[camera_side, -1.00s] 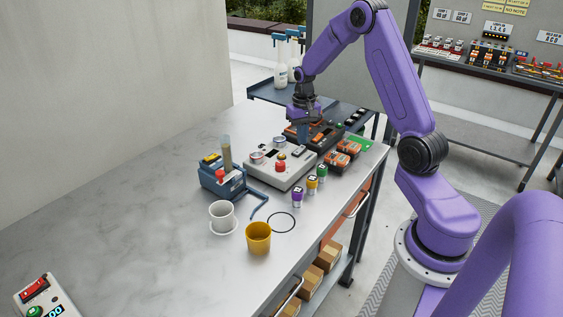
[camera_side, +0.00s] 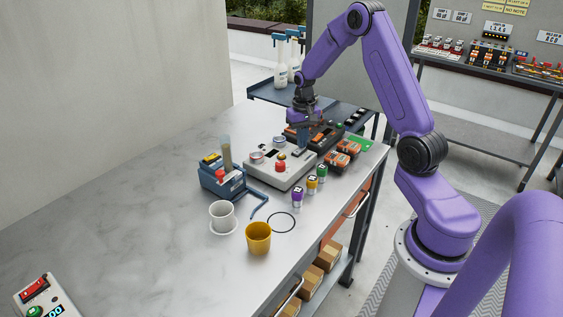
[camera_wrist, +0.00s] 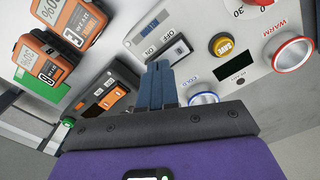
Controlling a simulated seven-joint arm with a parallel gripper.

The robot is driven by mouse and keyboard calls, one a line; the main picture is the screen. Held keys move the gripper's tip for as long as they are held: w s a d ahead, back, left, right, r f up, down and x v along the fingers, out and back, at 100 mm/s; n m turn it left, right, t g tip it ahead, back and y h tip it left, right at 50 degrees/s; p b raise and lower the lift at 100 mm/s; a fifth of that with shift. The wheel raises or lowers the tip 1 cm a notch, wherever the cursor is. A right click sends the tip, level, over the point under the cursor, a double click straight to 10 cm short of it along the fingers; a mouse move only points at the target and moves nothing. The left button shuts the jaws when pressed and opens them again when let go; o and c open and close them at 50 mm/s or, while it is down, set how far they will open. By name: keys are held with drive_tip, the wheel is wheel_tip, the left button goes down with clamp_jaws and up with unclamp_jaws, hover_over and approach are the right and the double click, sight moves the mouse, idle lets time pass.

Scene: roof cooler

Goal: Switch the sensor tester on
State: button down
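The sensor tester, a pale grey box (camera_side: 270,178), stands on the bench in the side view, with a red knob on top. In the wrist view its panel (camera_wrist: 205,22) shows a yellow button (camera_wrist: 222,45), round wells marked WARM and apparently COLD, a dark display and a dark switch (camera_wrist: 168,47) between small labels that seem to read ON and OFF. My gripper (camera_side: 302,146) is over the box's far right end, pointing down. In the wrist view its blue fingers (camera_wrist: 160,68) are together and empty, tips close to the switch. Contact and the switch's position cannot be told.
Orange-and-black devices (camera_side: 343,153) lie right of the tester. Three small coloured-cap vials (camera_side: 311,184) stand in front. A blue rack (camera_side: 222,184), white cup (camera_side: 221,214), yellow cup (camera_side: 258,238) and black ring are nearer the camera. The left bench is largely clear.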

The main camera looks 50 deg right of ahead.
drive_tip(key=shift+f, duration=0.15)
drive_tip(key=shift+r, duration=3.5)
drive_tip(key=s+a+r+n, duration=0.2)
drive_tip(key=s+a+n, duration=0.25)
drive_tip(key=a, duration=0.65)
drive_tip(key=s+a+r+n, duration=0.3)
drive_tip(key=s+a+n, duration=0.15)
drive_tip(key=a, duration=0.65)
drive_tip(key=s+a+n, duration=0.2)
drive_tip(key=s+n, duration=0.2)
drive_tip(key=s, duration=0.6)
drive_tip(key=s+a+n, duration=0.3)
drive_tip(key=s+n, duration=0.2)
drive_tip(key=s, duration=0.5)
drive_tip(key=shift+s+a+r+n, duration=0.2)
drive_tip(key=shift+s+n, duration=0.1)
drive_tip(key=shift+s, duration=0.1)
